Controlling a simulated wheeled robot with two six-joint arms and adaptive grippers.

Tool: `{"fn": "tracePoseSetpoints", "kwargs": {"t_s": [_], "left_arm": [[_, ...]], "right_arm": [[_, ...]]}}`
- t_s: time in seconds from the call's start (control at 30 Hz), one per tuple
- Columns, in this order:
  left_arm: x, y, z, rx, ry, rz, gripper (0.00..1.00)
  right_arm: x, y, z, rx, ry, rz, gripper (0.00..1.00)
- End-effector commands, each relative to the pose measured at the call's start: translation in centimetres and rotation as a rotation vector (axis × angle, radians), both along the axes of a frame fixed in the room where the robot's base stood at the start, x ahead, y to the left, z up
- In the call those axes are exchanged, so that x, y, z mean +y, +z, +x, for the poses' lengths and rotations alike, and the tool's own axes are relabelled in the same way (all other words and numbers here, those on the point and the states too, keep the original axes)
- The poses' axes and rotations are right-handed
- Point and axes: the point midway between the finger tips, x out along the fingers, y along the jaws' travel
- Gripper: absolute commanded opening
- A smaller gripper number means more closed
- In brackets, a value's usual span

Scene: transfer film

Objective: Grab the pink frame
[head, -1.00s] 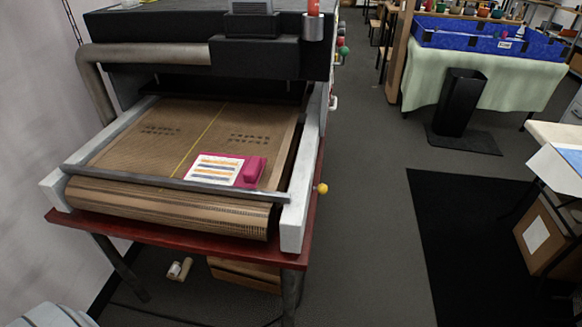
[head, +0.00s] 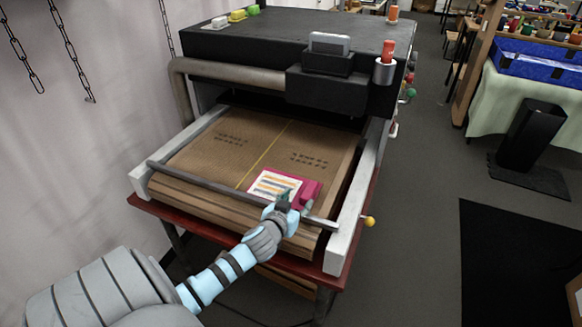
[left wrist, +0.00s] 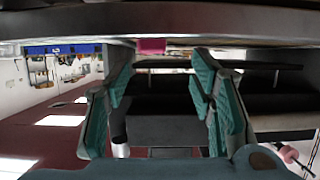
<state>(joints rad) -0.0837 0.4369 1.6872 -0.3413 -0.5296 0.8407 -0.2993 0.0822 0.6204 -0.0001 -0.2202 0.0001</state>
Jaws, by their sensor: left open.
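The pink frame (head: 311,188) lies on the brown conveyor belt, near its front right end. It holds a white card with orange and blue stripes and has a raised pink block at its right. My left gripper (head: 290,197) is at the front edge of the frame, over the front bar, and covers part of it. In the left wrist view the gripper (left wrist: 158,72) is open and empty, its green pads apart. A small piece of the pink frame (left wrist: 151,46) shows between and beyond the fingertips. My right gripper is not in view.
A grey bar (head: 180,177) crosses the belt's front, close under my left gripper. Pale rails (head: 352,215) flank the belt, and a black machine housing (head: 270,50) stands behind it. A yellow knob (head: 369,221) sticks out at the right.

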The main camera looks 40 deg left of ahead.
Motion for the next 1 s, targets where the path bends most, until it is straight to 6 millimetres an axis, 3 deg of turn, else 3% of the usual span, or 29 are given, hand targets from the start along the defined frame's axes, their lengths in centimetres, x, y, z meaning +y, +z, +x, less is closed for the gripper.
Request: {"fn": "tracePoseSetpoints", "kwargs": {"t_s": [0.23,0.43,0.7,1.0], "left_arm": [[0.7,-1.0,2.8,0.0,0.001,-0.002,0.5],[1.4,-2.3,6.4,0.0,0.001,-0.002,0.5],[1.5,-2.4,6.9,0.001,-0.002,-0.001,0.48],[1.5,-2.5,6.9,0.002,-0.001,-0.001,0.0]], "right_arm": [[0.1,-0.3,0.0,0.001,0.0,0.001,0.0],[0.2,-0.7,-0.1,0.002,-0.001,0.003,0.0],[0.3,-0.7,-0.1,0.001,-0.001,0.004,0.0],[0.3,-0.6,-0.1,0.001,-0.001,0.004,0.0]]}}
